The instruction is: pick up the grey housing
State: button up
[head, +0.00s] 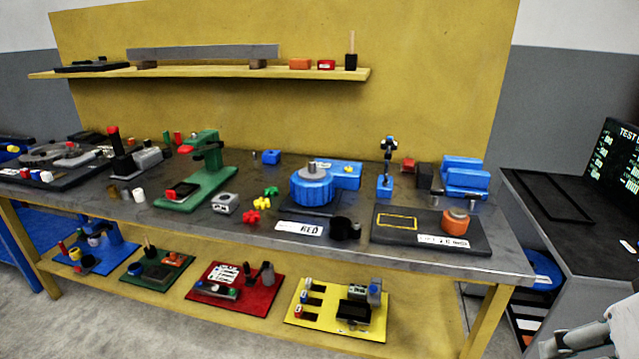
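A small grey block with a round dark opening on top, which looks like the grey housing (225,203), sits on the dark workbench top. It stands between the green press (205,180) and the blue round positioner (312,187), with nothing on it. Part of my gripper (553,346) shows at the bottom right corner, cut off by the picture edge. It is low in front of the bench's right end, far from the grey block and touching nothing visible. Its fingers are not clear enough to show whether it is open or shut.
Yellow and red small parts (257,203) lie just right of the grey block. A black cup (342,228) and a labelled plate (304,227) stand near the front edge. A dark board with an orange round part (455,221) is at right. A shelf (210,73) hangs above.

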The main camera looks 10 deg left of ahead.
aim_at(230, 204)
jog(key=u, duration=1.65)
